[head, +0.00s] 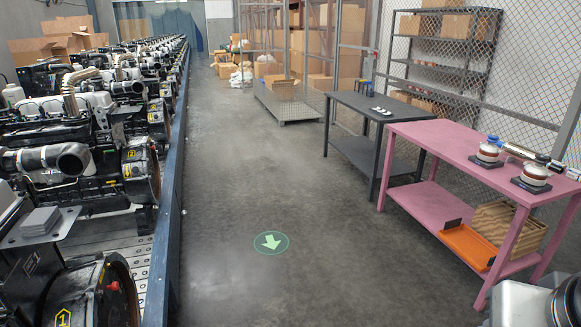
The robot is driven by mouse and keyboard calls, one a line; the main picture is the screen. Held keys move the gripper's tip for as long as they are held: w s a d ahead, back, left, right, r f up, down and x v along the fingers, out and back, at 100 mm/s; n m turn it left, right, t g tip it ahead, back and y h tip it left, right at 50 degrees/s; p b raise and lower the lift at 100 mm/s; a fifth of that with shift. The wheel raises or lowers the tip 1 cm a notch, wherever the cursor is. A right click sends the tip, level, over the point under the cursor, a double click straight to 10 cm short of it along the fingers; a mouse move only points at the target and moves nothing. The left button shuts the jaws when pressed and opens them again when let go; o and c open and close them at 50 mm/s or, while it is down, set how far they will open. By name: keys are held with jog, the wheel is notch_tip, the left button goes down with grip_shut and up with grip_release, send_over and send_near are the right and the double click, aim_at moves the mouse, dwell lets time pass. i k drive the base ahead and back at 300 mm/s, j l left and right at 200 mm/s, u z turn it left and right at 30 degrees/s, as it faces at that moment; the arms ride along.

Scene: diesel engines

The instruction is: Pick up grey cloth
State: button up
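A grey, flat, folded-looking stack (40,221) lies at the left on a small grey plate (66,225) among the engines. It looks like the grey cloth, but it is too small to be sure. My gripper is not in view. A grey and black part, probably of my arm, shows at the bottom right corner, far across the picture from the stack.
Engines (130,170) line the left behind a long blue rail (168,200). A pink table (436,146) and a dark table (352,104) stand at right. A cart (287,108) stands farther back.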

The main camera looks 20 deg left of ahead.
aim_at(41, 220)
jog(key=i+j+u, duration=0.25)
jog(key=u, duration=0.15)
jog(key=i+j+u, duration=0.1)
jog(key=i+u, duration=1.1)
jog(key=i+l+u, duration=0.15)
jog(key=i+u, duration=0.25)
jog(key=i+l+u, duration=0.35)
jog(key=i+j, duration=0.05)
jog(key=j, duration=0.05)
